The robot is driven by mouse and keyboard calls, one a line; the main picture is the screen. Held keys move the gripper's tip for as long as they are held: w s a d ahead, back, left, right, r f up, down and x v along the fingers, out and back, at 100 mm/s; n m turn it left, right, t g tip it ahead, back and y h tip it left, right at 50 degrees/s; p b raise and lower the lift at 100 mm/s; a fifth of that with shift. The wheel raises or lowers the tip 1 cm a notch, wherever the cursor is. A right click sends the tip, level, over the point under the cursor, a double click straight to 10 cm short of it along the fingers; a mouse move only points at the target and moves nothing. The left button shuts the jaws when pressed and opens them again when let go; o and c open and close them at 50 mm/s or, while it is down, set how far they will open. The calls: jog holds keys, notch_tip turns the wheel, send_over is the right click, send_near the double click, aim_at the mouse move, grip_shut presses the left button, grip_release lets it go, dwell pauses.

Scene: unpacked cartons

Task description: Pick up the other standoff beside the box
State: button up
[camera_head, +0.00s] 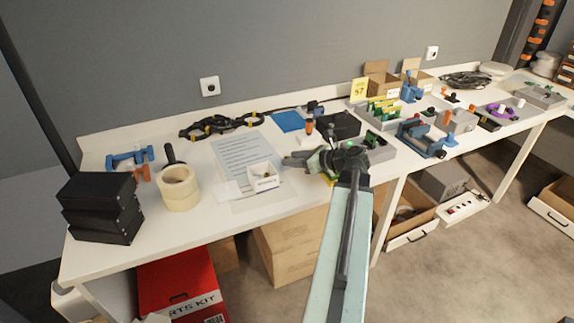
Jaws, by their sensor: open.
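A small open white box (263,178) sits on the printed sheet near the front of the table. A tiny yellowish piece (265,173) shows inside it; it is too small to name surely. I cannot make out a standoff on the table beside the box; one there may be too small to see or hidden by my gripper. My gripper (303,161) is open, over the table just right of the box, with its fingers pointing left. It appears empty. The table surface behind my gripper and wrist is hidden.
A printed sheet (236,151) and a white card (228,190) lie by the box.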

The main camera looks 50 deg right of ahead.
jog(key=shift+x, duration=0.85)
grip_shut()
jog(key=shift+r, duration=0.1)
